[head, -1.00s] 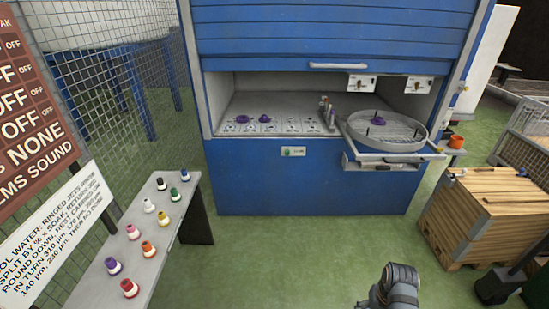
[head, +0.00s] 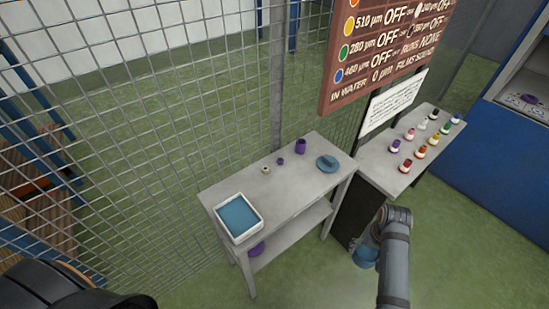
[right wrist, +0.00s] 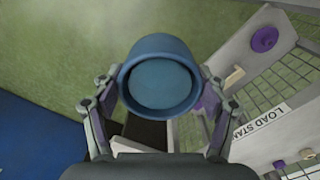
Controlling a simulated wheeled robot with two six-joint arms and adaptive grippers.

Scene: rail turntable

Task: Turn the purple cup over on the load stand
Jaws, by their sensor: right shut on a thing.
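The purple cup (head: 300,146) stands near the back edge of the grey stand (head: 258,208); its size in the head view leaves unclear which end is up. A LOAD STAND label (right wrist: 262,121) shows on a grey stand in the right wrist view, with purple things near it. My right gripper (head: 368,243) is to the right of the stand and apart from it. It is shut on a blue cup-like vessel (head: 365,257), whose round rim faces the camera in the right wrist view (right wrist: 160,60). My left gripper is not visible.
The stand also holds a white-rimmed tray (head: 259,228), a small ring (head: 265,169), a small purple piece (head: 280,161) and a blue disc (head: 328,164). A purple item (head: 257,248) is below. A bench of colored bottles (head: 373,157) is at right; mesh fencing stands behind.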

